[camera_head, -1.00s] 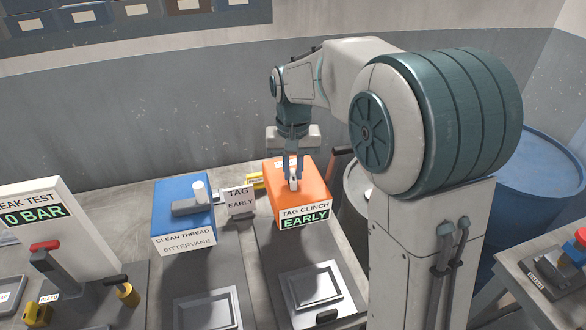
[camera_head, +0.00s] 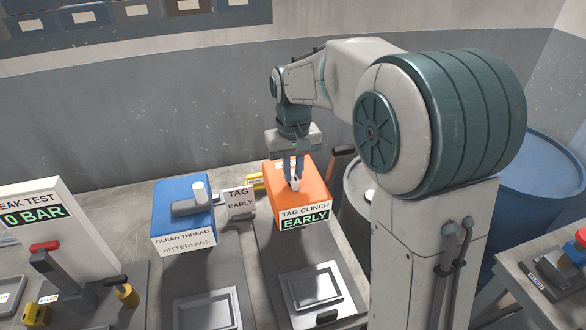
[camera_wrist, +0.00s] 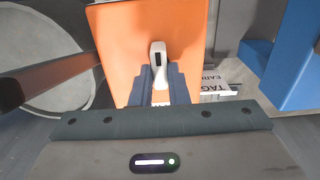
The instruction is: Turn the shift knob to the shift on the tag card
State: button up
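The orange tag clinch box (camera_head: 313,190) stands on the bench, and its green display reads EARLY. A small pale shift knob (camera_head: 294,184) sits on its top face; it also shows in the wrist view (camera_wrist: 158,56) with a dark mark on it. The tag card (camera_head: 239,201) stands to the left of the box and reads TAG EARLY. My gripper (camera_head: 295,176) points down over the box top. In the wrist view its two dark fingers (camera_wrist: 161,82) stand apart with a gap between them, at the knob. Whether they touch it cannot be told.
A blue clean thread box (camera_head: 182,236) with a grey handle stands to the left. A yellow item (camera_head: 255,181) lies behind the card. A grey tray (camera_head: 311,290) lies in front of the orange box. Blue and pale drums stand at the right.

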aim_at(293, 173)
jog(key=o, duration=0.4)
jog(key=shift+r, duration=0.15)
notch_tip(293, 173, up, 14)
jog(key=shift+f, duration=0.2)
jog(key=s+d+f+t, duration=0.1)
jog(key=s+d+f, duration=0.2)
jog(key=s, duration=0.4)
jog(key=s+d+f+m+t, duration=0.1)
jog(key=s+d+f, duration=0.2)
jog(key=s+f, duration=0.3)
jog(key=s+d+f+m+t, duration=0.1)
jog(key=s+d+f, duration=0.3)
jog(key=s, duration=0.4)
jog(key=shift+s+d+f, duration=0.1)
jog(key=shift+f, duration=0.2)
